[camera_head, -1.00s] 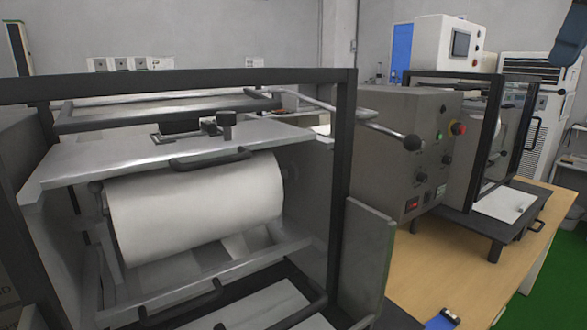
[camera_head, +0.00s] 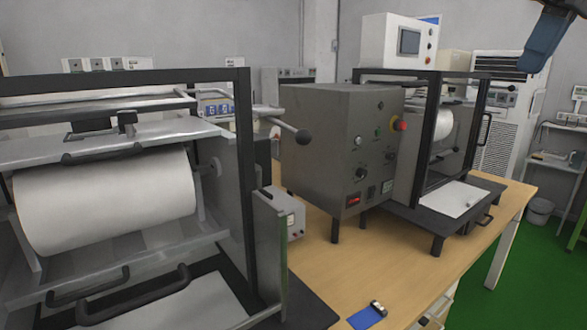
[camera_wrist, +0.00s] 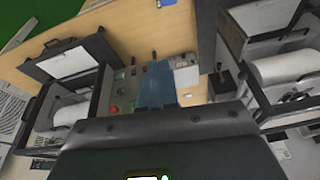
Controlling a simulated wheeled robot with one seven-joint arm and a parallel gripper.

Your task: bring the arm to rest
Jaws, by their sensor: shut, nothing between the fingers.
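My gripper (camera_wrist: 156,80) shows in the wrist view as blue fingers held close together, with nothing between them. They hang above the wooden table and the grey control box (camera_wrist: 122,88), apart from both as far as I can tell. In the head view, a blue end part of my arm (camera_head: 545,45) shows at the top right corner, high up in front of the air conditioner and wall. The rest of my arm is mostly outside that view.
A framed machine with a white roll (camera_head: 105,200) fills the left. A grey control box (camera_head: 340,145) and a second framed machine (camera_head: 430,150) stand on the wooden table (camera_head: 400,270). A blue item (camera_head: 366,319) lies near its front edge. Green floor (camera_head: 540,260) is open at right.

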